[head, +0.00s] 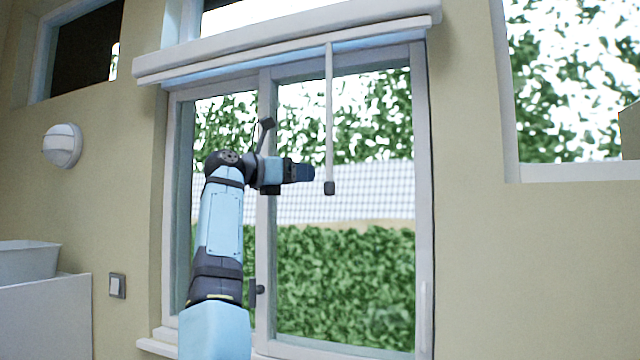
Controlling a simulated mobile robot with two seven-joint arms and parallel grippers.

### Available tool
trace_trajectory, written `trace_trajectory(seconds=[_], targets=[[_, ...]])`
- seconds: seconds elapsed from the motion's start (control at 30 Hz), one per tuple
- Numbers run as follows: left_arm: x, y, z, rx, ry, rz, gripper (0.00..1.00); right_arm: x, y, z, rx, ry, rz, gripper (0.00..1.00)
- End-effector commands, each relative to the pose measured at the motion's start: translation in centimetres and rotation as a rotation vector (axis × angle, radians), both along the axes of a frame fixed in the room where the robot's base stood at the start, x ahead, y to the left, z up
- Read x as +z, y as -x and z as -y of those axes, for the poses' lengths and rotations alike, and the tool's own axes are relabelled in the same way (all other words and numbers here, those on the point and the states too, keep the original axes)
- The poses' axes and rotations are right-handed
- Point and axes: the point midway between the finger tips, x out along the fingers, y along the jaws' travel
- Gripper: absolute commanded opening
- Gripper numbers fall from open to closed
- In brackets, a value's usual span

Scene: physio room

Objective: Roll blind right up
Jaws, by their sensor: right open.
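The blind is rolled up under the white cassette (290,47) at the top of the window. Only a narrow light-blue strip of the blind (300,55) shows below it. A thin pale pull strap (329,110) hangs from the cassette, straight down in front of the right pane. A small dark knob (330,188) is at its lower end. My right gripper (308,172) is open and points right, its tips just left of the strap and slightly above the knob in the picture. The gripper and strap look apart; I cannot tell the depth between them. My left gripper is not in view.
The white-framed window (424,200) has two panes, with a hedge outside. A small dark handle (260,289) sits on its middle post. A round wall lamp (62,145), a switch (117,286) and a white bin (27,262) are at the left.

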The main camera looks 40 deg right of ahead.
Motion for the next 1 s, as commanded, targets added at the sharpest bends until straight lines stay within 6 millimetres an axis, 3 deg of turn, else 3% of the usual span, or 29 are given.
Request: trace_trajectory(seconds=[0.1, 0.3, 1.0], targets=[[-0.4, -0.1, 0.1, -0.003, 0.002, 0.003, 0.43, 0.0, -0.2, -2.0, 0.002, 0.001, 0.0, 0.54], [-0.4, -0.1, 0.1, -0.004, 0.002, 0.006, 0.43, 0.1, -0.4, -3.5, 0.0, 0.001, 0.0, 0.54], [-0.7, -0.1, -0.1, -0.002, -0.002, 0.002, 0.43, 0.1, -0.4, -3.6, 0.0, 0.001, 0.0, 0.54]])
